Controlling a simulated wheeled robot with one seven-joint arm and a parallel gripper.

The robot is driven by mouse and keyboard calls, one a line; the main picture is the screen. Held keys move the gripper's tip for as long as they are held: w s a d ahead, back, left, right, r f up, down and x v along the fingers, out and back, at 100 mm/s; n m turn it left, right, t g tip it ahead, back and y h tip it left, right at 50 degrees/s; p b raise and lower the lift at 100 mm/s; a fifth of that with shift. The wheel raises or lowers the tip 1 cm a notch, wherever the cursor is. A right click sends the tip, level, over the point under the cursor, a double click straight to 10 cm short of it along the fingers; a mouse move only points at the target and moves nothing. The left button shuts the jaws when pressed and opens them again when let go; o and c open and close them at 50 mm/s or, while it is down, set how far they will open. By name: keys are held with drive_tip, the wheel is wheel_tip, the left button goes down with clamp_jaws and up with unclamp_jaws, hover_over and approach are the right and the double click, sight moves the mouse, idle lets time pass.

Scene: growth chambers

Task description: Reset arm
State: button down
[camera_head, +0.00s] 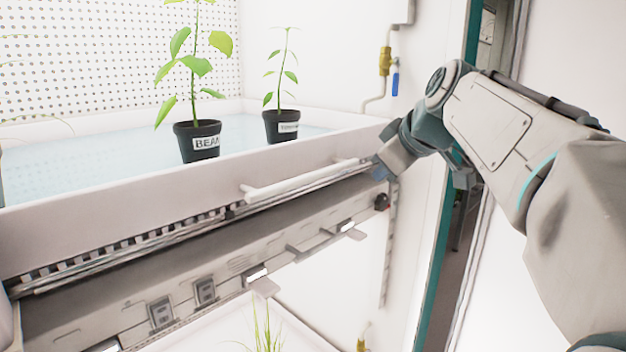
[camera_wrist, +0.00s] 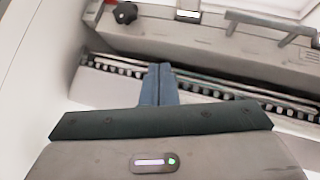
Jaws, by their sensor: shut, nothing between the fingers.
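My gripper (camera_head: 380,170) is at the right end of the tray's front in the head view, close to the right end of the white handle bar (camera_head: 300,180). I cannot tell whether it touches the tray front. In the wrist view the two blue-grey fingers (camera_wrist: 160,82) are together, with nothing held between them. They point at the slotted rail under the tray. My arm reaches in from the right, bent at the elbow.
Below are a grey light panel and a lower shelf with grassy shoots (camera_head: 264,335). A black knob (camera_wrist: 125,12) and a blue-handled valve (camera_head: 395,82) are nearby.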

drive_tip(key=s+d+f+m+g+h+p, duration=0.1)
drive_tip(key=s+f+m+g+p, duration=0.2)
drive_tip(key=s, duration=0.8)
drive_tip(key=s+d+f+m+g+h+p, duration=0.2)
drive_tip(key=s+f+m+p, duration=0.4)
drive_tip(key=s+f+p, duration=0.4)
drive_tip(key=s+f, duration=0.1)
drive_tip(key=s, duration=0.1)
drive_tip(key=shift+s+m+g, duration=0.3)
drive_tip(key=shift+m+g, duration=0.1)
drive_tip(key=shift+a, duration=0.1)
